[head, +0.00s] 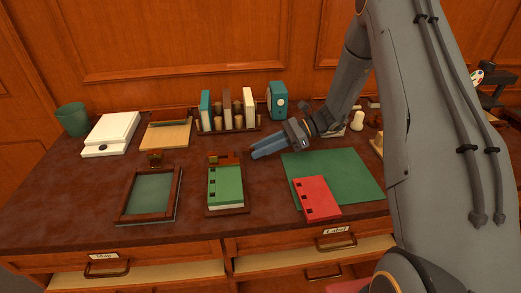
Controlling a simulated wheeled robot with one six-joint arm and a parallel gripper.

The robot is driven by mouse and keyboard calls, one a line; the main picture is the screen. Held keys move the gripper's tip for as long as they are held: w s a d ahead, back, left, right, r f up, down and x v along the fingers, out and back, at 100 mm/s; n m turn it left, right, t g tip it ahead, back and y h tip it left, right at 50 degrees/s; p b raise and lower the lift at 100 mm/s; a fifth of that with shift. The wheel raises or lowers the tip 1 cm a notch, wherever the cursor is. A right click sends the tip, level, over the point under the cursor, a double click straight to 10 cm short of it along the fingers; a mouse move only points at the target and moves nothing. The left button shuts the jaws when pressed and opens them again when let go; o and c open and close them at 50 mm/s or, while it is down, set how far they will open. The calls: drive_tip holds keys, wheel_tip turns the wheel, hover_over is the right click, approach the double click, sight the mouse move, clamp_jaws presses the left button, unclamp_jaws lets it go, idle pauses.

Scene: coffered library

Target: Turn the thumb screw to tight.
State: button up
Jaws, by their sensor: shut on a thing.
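My gripper (254,153) comes in from the right with its blue fingers pointing left, low over the desk. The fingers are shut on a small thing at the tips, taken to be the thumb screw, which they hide. Just left of the fingertips is a small brown and orange fitting (226,158) at the back end of a wooden holder (228,211). A green notched book or card (226,186) lies in this holder. The screw's angle and how tight it is cannot be told.
A green mat (345,170) with a red notched card (316,197) lies to the right. A dark-framed tray (122,207) stands to the left. A book rack (228,131), a teal boxy device (277,100), a white scale (110,134) and a green cup (73,119) stand behind.

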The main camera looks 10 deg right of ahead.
drive_tip(key=o, duration=1)
drive_tip(key=shift+o, duration=0.2)
drive_tip(key=shift+d, duration=0.1)
drive_tip(key=b+v, duration=0.2)
drive_tip(key=v, duration=0.4)
drive_tip(key=shift+w+d+r, duration=0.1)
drive_tip(key=shift+d+r, duration=0.1)
drive_tip(key=shift+d, duration=0.15)
drive_tip(key=shift+d+r, duration=0.2)
drive_tip(key=shift+d, duration=0.2)
drive_tip(key=shift+c, duration=0.4)
